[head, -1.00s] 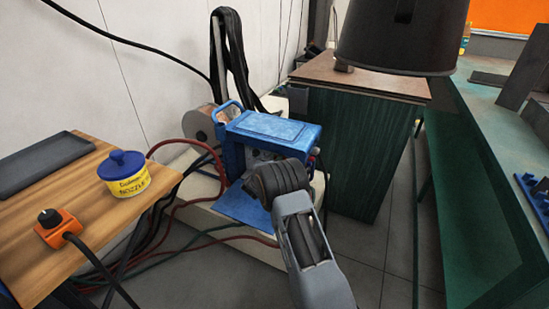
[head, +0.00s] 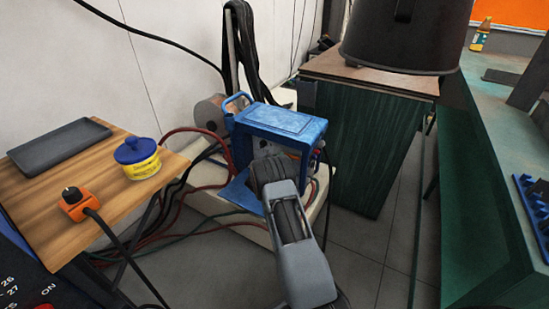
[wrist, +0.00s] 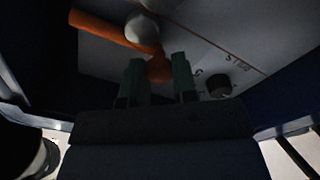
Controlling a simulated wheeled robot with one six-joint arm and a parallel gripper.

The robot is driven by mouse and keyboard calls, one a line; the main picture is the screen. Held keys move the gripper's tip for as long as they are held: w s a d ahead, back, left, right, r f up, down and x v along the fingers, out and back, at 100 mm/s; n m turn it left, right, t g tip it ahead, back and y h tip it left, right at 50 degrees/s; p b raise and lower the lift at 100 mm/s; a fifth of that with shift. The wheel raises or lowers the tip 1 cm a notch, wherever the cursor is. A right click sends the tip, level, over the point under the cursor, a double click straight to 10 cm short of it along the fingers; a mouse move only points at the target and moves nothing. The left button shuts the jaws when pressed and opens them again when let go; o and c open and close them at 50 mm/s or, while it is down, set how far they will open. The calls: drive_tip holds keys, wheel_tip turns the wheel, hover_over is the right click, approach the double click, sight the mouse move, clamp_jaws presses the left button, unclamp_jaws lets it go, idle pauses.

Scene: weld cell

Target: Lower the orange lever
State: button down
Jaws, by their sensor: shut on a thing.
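The orange lever (wrist: 108,30) shows in the wrist view, slanting from upper left down to a rounded orange end. It sits on a pale panel beside a light round knob (wrist: 142,27). My gripper (wrist: 158,78) has its two green fingers on either side of the rounded orange end and is shut on it. The exact contact is dark and hard to see. In the head view, my arm reaches to the open front of the blue machine (head: 285,122); the wrist hides the lever and the fingers.
A small black knob (wrist: 218,85) sits right of the fingers on the panel. Red and dark hoses (head: 205,192) run left of the machine. A wooden table (head: 75,225) stands at left, a green cabinet (head: 365,145) behind at right. Grey floor (head: 355,255) is open at front right.

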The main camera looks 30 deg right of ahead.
idle(0.4)
drive_tip(key=c, duration=0.9)
unclamp_jaws()
drive_tip(key=shift+a, duration=0.1)
drive_tip(key=p+v, duration=0.4)
drive_tip(key=v, duration=0.9)
drive_tip(key=shift+s+a, duration=0.15)
drive_tip(key=shift+a, duration=0.1)
